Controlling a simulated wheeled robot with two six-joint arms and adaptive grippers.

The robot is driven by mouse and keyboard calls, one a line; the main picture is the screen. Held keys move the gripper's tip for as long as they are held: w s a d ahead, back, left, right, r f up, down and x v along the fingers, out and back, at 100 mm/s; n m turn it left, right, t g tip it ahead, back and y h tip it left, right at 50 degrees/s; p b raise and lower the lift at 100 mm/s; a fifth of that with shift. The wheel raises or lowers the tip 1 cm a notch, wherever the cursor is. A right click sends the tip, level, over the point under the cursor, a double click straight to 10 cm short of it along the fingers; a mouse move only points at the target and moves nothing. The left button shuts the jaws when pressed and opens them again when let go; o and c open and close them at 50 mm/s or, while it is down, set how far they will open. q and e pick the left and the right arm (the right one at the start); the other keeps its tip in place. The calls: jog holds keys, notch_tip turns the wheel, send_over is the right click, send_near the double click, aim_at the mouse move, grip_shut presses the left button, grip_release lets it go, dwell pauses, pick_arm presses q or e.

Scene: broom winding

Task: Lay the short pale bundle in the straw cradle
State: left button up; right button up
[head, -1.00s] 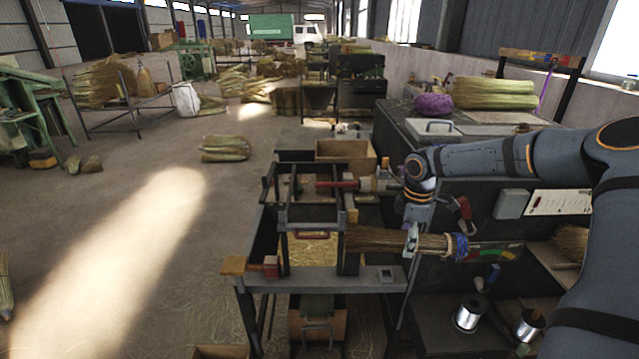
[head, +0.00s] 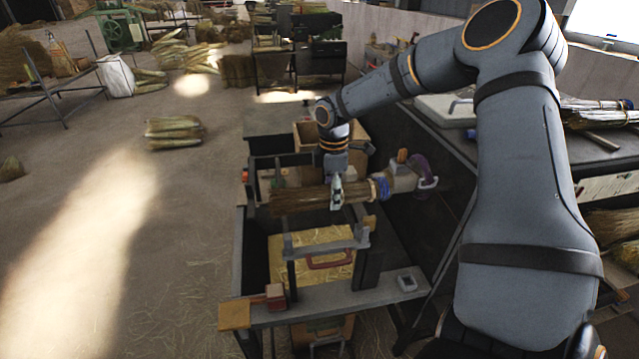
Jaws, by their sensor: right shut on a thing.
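My right gripper (head: 336,194) is shut around the middle of a short straw bundle (head: 297,200). I cannot tell whether the bundle touches the frame. My left gripper is out of view.
A wooden box (head: 352,135) stands behind the frame. A purple clamp-like part (head: 426,172) is close to the bundle's right end. A dark bench (head: 440,215) is on the right. Pale bundles (head: 174,132) lie on the floor at left, where there is open room.

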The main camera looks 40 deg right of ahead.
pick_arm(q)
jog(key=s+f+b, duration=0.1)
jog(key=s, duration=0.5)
pick_arm(e)
notch_tip(320, 180, down, 9)
jog(key=s+b, duration=0.1)
jog(key=b, duration=0.5)
jog(key=o, duration=1.3)
jog(key=shift+s, duration=0.1)
jog(key=shift+c, duration=0.2)
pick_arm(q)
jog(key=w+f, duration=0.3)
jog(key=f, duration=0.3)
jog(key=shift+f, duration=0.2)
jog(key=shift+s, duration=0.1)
pick_arm(e)
notch_tip(320, 180, up, 12)
